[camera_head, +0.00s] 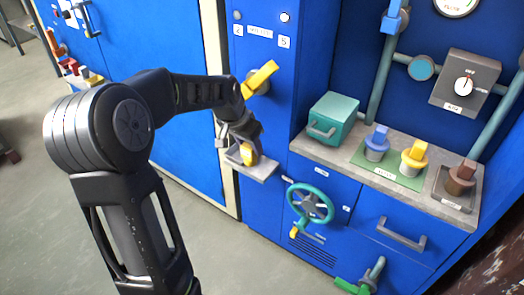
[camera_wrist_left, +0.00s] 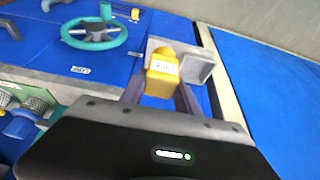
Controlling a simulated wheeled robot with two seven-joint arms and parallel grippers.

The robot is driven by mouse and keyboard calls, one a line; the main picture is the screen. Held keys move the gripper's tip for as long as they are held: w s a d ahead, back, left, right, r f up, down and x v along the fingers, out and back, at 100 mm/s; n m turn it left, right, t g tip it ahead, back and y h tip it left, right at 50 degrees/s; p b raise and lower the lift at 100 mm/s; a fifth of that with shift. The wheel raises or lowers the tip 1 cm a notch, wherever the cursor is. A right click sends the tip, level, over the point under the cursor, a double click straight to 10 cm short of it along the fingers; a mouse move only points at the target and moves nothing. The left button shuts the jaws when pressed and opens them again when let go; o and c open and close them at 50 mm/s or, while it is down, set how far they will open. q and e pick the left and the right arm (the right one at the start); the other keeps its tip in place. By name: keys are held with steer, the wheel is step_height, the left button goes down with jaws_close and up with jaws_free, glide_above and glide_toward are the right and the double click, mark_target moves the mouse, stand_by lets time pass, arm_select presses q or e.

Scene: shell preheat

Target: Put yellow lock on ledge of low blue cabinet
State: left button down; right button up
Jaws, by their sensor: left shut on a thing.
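The yellow lock (camera_head: 248,154) is held between the fingers of my left gripper (camera_head: 243,148). In the left wrist view the lock (camera_wrist_left: 161,76) sits between both fingers with a white label facing the camera. The small grey ledge (camera_head: 262,171) juts out at the left end of the low blue cabinet (camera_head: 326,188). In the head view the lock overlaps the ledge's left back part. In the left wrist view the ledge (camera_wrist_left: 196,68) shows behind and to the right of the lock. I cannot tell whether the lock touches it. My right gripper is out of view.
A yellow-handled knob (camera_head: 262,77) sticks out of the tall blue panel above my gripper. A teal handwheel (camera_head: 310,203) is right of the ledge. A teal box (camera_head: 333,119) and several colored-handled plugs stand on the grey countertop (camera_head: 405,190). The floor at left is clear.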

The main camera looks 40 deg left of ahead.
arm_select(q)
steer(key=w, duration=0.1)
steer(key=w+f, duration=0.1)
steer(key=w, duration=0.1)
steer(key=w+f, duration=0.1)
steer(key=w, duration=0.1)
steer(key=shift+w, duration=0.1)
steer(key=shift+f, duration=0.1)
step_height(320, 180, down, 4)
steer(key=shift+f+b, duration=0.25)
steer(key=shift+b, duration=0.1)
steer(key=shift+w+f, duration=0.2)
steer(key=shift+w, duration=0.2)
